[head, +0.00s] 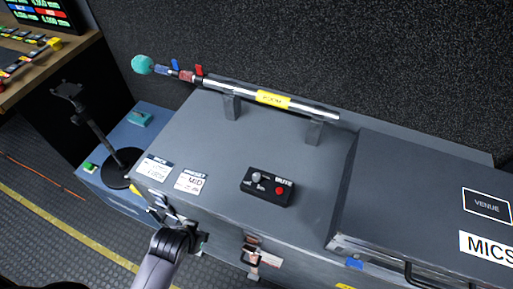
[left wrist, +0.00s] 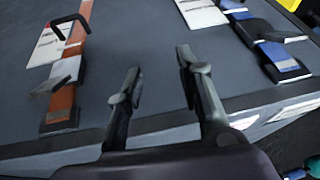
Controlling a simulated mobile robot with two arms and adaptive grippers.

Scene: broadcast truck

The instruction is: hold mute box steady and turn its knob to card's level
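The mute box (head: 268,187) is a small black box with a silver knob (head: 257,177) and a red button (head: 279,190). It sits flat on the grey case top in the head view. Two white cards lie to its left: one (head: 191,182) seems to read MID, and the other (head: 155,168) is too small to read surely. My left gripper (head: 172,207) is at the case's front edge, below the cards and apart from the box. In the left wrist view its fingers (left wrist: 158,72) are apart with nothing between them. My right gripper is not in view.
A boom pole (head: 272,98) with a teal tip rests on two supports behind the box. A raised case marked MICS (head: 420,190) stands to the right. A black stand (head: 122,165) is at the left. A latch with a tag (head: 262,257) hangs on the front face.

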